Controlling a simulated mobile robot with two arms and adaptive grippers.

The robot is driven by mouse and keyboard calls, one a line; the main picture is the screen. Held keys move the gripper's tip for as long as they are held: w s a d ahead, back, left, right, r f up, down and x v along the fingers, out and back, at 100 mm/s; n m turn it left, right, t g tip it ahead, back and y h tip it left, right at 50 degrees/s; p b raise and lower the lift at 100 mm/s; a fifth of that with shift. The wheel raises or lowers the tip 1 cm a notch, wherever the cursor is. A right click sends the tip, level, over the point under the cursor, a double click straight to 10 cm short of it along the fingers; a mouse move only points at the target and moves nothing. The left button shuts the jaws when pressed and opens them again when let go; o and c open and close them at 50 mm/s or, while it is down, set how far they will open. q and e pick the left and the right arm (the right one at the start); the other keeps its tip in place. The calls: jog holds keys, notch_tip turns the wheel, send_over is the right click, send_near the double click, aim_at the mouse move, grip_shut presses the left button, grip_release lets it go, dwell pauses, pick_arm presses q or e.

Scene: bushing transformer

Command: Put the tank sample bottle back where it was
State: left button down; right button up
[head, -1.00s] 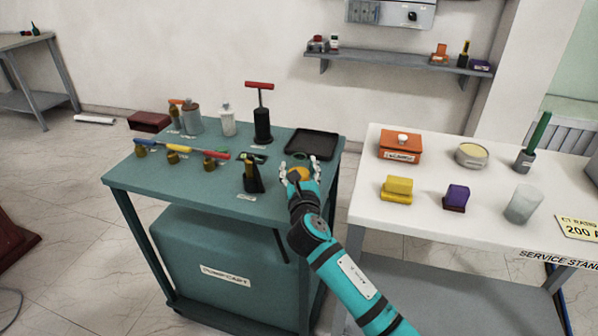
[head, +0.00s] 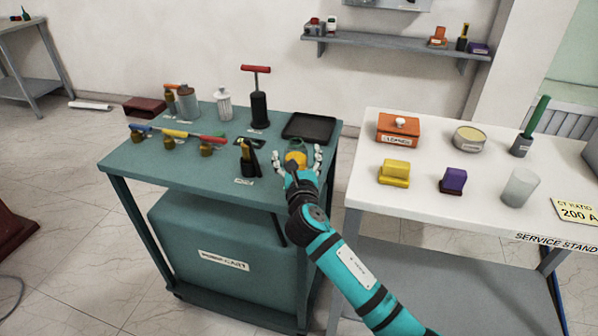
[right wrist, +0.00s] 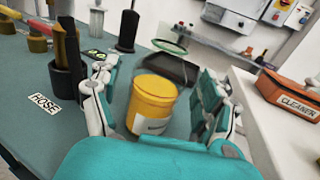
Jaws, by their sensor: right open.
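The sample bottle (head: 295,159) is a jar with amber-yellow contents and a clear, greenish upper part. It is at the right front of the green pump cart (head: 150,172), and its base is hidden by my gripper in the head view. In the right wrist view the bottle (right wrist: 152,103) shows a pale label, too blurred to read. My right gripper (head: 298,161) is open, with its fingers spread on both sides of the bottle. In the right wrist view gaps show between the bottle and the fingers. My left gripper is not in view.
A black tray (head: 309,127) lies just behind the bottle. A black-and-yellow tool (head: 248,158) stands to its left, near the HOSE label (right wrist: 41,103). A red-handled pump (head: 259,105) stands farther back. The white service stand (head: 430,204) is at the right, across a narrow gap.

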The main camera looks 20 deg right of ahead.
jog(key=v, duration=1)
jog(key=shift+s, duration=0.25)
